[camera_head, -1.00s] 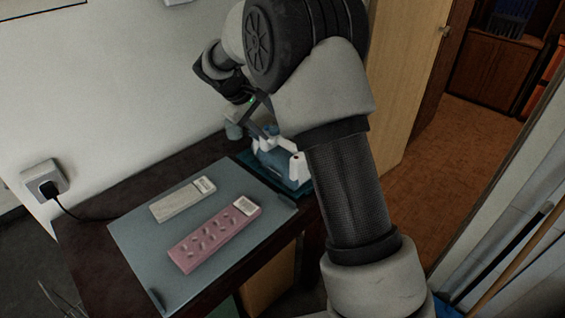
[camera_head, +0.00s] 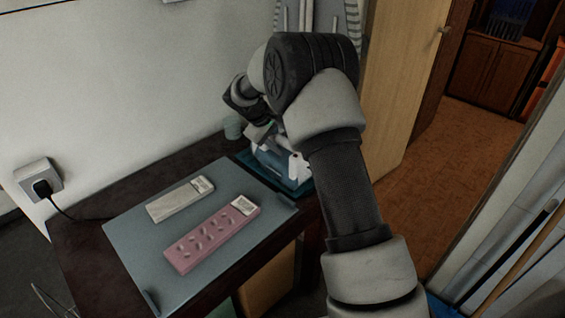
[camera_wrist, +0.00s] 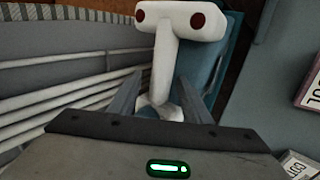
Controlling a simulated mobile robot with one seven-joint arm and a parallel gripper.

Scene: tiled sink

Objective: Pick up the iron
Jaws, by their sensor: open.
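The iron (camera_head: 298,167), white and blue, stands on a dark teal base at the back right of the desk in the head view, partly hidden by my arm. In the wrist view its white T-shaped handle (camera_wrist: 180,22) with two red end spots rises ahead of my gripper (camera_wrist: 160,98). The two fingers are apart, with the lower part of the white handle between them. I cannot tell whether either finger touches it. In the head view my gripper is low over the iron and its fingertips are hidden.
A grey-blue mat (camera_head: 150,245) on the dark desk holds a pale box (camera_head: 178,202) and a pink box (camera_head: 205,240). A small pale green cup (camera_head: 232,127) stands behind the iron by the wall. A corded plug (camera_head: 42,187) is in the left wall socket.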

